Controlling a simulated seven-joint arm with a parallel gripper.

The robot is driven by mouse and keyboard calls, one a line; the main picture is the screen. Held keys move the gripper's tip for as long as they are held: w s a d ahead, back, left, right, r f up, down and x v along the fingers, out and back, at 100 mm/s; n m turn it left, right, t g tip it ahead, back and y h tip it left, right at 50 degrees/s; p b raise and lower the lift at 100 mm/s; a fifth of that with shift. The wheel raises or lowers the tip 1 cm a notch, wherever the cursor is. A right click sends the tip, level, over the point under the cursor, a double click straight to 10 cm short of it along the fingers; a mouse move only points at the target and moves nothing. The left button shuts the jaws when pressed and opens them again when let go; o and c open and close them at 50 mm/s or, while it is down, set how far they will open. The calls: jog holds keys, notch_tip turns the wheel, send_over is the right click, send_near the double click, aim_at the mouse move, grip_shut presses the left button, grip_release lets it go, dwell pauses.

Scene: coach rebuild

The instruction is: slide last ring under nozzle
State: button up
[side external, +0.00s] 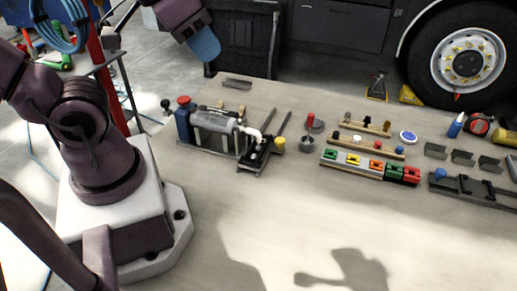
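A bench device (214,122) with a grey cylinder stands at the back left of the table. A white bent pipe (250,132) comes from its right end, over a black railed fixture (250,166); this looks like the nozzle. I cannot make out a ring under it at this size. My gripper's fingers are not visible. A dark arm-shaped shadow falls on the front of the table.
A rack of coloured blocks (365,163), wooden strips with small parts (365,130), grey brackets (462,157) and a dark rail fixture (470,190) occupy the right side. A red-topped tool (310,121) stands near the middle. The table (255,215) is clear at the front.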

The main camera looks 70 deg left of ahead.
jog(key=o, duration=0.4)
jog(key=shift+a+f, duration=0.1)
jog(key=shift+f, duration=0.05)
jog(key=shift+c, duration=0.2)
jog(key=o, duration=0.5)
jog(key=shift+w+a+f+n+g, duration=0.15)
jog(key=shift+w+a+f+g, duration=0.1)
jog(key=shift+w+f+g, duration=0.25)
jog(key=shift+w+a+f+n+g, duration=0.2)
jog(key=shift+a+f+g, duration=0.1)
jog(key=shift+f, duration=0.3)
jog(key=m+g, duration=0.4)
jog(key=m, duration=0.6)
send_near(280, 139)
notch_tip(280, 139, down, 9)
jog(key=shift+f, duration=0.1)
jog(key=shift+c, duration=0.4)
